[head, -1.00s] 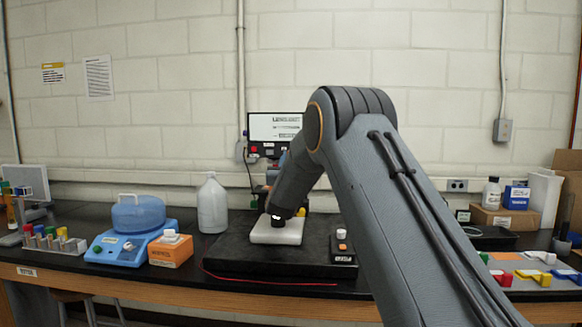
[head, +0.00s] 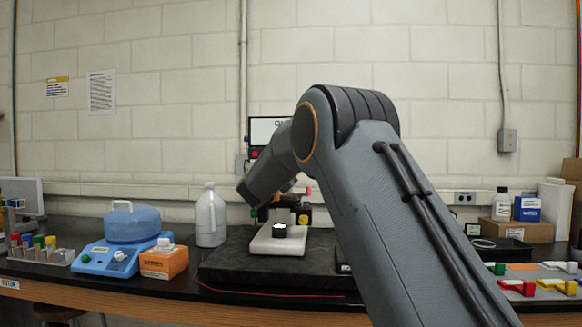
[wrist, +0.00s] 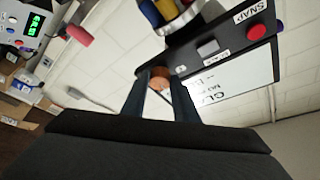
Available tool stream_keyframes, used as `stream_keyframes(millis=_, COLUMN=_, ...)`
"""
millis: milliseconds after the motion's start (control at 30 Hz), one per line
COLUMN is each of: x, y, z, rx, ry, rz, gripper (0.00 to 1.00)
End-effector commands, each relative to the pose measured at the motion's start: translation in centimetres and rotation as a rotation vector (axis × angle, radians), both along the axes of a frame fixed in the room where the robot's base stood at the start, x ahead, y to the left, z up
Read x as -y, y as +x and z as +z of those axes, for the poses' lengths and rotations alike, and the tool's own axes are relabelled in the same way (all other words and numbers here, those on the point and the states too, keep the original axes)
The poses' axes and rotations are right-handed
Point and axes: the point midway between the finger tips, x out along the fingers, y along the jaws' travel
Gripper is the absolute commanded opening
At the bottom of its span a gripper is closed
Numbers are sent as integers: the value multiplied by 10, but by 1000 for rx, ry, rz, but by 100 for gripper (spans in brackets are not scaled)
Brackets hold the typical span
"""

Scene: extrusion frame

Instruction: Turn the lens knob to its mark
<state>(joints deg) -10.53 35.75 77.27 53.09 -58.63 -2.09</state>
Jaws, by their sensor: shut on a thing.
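The monitor (head: 268,130) stands at the back of the bench, partly behind my arm. In the wrist view its white screen (wrist: 215,85) shows large, tilted letters, partly cut off. A small orange-brown round knob (wrist: 160,72) sits at the edge of the dark panel by the screen. My gripper (wrist: 160,84) has its two blue-grey fingers on either side of this knob, shut on it. Whether it is the lens knob, and where its mark is, I cannot tell. In the head view my fingertips and the knob are hidden behind my arm.
The dark panel has a red button (wrist: 283,27) and a SNAP label (wrist: 250,12). A white block (head: 262,243) with a black piece (head: 280,230) lies on the black slab (head: 225,265). A blue tub (head: 134,222), orange box (head: 163,262) and white jug (head: 211,215) stand left.

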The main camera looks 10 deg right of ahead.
Motion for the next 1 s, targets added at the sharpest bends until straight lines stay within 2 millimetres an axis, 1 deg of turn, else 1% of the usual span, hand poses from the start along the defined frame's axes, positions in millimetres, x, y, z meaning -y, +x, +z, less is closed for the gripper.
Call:
stream_keyframes(millis=200, x=0, y=0, z=1, rx=16, ry=47, rz=-1, gripper=4)
stream_keyframes(millis=667, x=0, y=0, z=1, rx=19, ry=55, rz=0, gripper=4)
stream_keyframes(millis=700, x=0, y=0, z=1, rx=19, ry=55, rz=0, gripper=33)
stream_keyframes(millis=767, x=0, y=0, z=1, rx=19, ry=55, rz=0, gripper=43)
stream_keyframes(millis=800, x=0, y=0, z=1, rx=19, ry=55, rz=0, gripper=45)
stream_keyframes(millis=1000, x=0, y=0, z=1, rx=19, ry=54, rz=-1, gripper=45)
